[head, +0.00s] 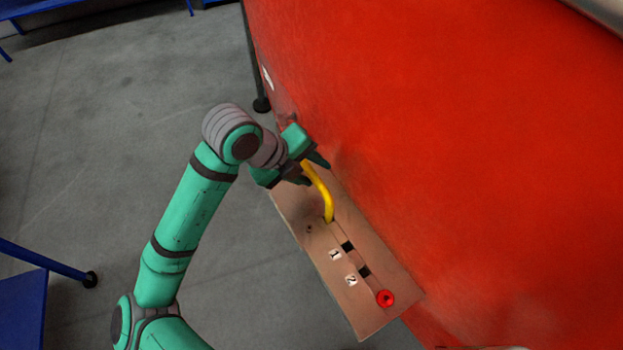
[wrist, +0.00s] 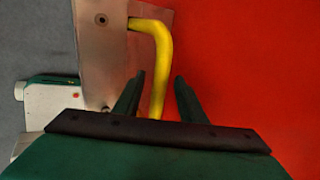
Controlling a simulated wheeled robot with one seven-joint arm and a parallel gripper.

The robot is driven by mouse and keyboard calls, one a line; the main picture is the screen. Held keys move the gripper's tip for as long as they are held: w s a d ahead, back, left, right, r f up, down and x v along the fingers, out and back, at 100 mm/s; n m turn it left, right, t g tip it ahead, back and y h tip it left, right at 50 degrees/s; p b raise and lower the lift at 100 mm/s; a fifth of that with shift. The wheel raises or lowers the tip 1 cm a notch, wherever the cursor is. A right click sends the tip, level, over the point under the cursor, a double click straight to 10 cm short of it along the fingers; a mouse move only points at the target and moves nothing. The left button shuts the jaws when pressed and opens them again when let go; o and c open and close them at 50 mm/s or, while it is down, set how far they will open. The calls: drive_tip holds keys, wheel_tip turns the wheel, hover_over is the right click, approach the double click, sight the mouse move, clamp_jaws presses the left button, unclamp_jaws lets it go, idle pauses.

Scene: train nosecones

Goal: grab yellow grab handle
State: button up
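The yellow grab handle (head: 325,195) is a bent bar fixed to a tan metal panel beside the large red surface. In the wrist view the handle (wrist: 164,55) runs down from the panel and passes between my two fingers. My gripper (head: 318,170) is at the upper end of the handle in the head view. Its dark fingers (wrist: 160,90) are apart, one on each side of the bar, with a visible gap at the right finger. The left finger is close to the bar; I cannot tell whether it touches. The handle's lower end is hidden behind my gripper in the wrist view.
The tan panel (head: 350,310) carries labels 1 and 2, black marks and a red round knob (head: 385,298). The red nosecone (head: 450,150) fills the right side. Blue frames (head: 22,300) stand at the left. Grey floor (head: 100,120) lies open at left.

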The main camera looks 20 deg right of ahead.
drive_tip(key=shift+x, duration=1.55)
drive_tip(key=shift+a, duration=0.1)
clamp_jaws()
drive_tip(key=shift+r, duration=0.1)
